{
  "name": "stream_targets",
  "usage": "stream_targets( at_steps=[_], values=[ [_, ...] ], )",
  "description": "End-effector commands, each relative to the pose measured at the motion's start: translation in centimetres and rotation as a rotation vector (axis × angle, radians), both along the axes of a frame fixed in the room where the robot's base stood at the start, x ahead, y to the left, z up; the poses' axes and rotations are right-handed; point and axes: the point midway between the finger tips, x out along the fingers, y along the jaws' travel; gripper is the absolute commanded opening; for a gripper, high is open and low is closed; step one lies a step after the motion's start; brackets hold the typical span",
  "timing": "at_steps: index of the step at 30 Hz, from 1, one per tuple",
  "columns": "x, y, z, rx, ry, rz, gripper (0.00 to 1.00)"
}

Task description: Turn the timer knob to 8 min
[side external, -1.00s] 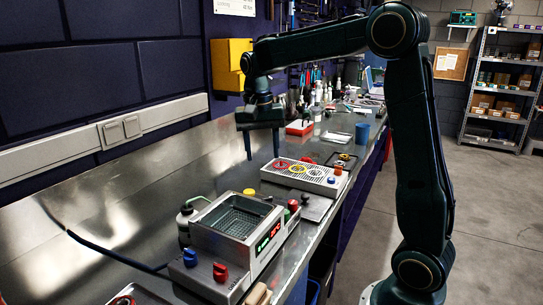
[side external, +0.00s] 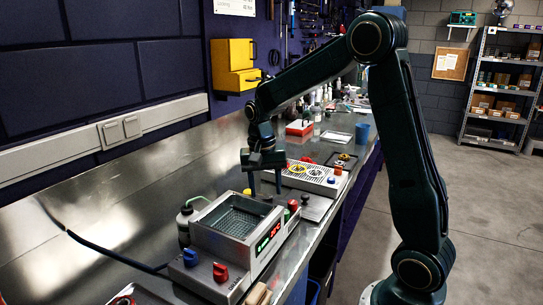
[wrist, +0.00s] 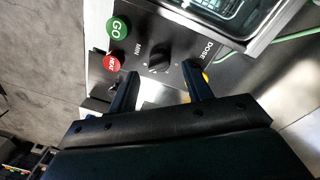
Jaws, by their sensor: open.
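The timer knob (wrist: 155,57) is black and round, on a dark panel beside the word MIN in the wrist view. Its pointer and scale are too small to read. The panel belongs to a grey metal bath unit (side external: 213,248) with a mesh basket. In the side view the knob is hidden or too small to make out. My gripper (wrist: 160,72) is open and empty. Its two fingers are spread to either side of the knob and apart from it. In the side view, my gripper (side external: 266,188) points down at the unit's far end.
A green GO button (wrist: 118,27) and a red HEAT button (wrist: 114,62) sit beside the knob. A yellow part (wrist: 205,77) is near the DOSE label. Beyond my gripper is a grey panel with coloured rings (side external: 312,175). A bottle (side external: 186,222) stands behind the unit.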

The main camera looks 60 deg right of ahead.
Motion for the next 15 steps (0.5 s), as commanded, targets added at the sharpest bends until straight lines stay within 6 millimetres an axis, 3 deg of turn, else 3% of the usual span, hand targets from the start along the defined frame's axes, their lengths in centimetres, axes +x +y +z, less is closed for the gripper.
stream_targets(
  at_steps=[6,15],
  values=[
    [-0.2,-0.1,-2.4,0.000,0.001,-0.001,0.50],
    [-0.2,-0.1,-3.3,0.000,-0.001,0.000,0.50]
  ],
)
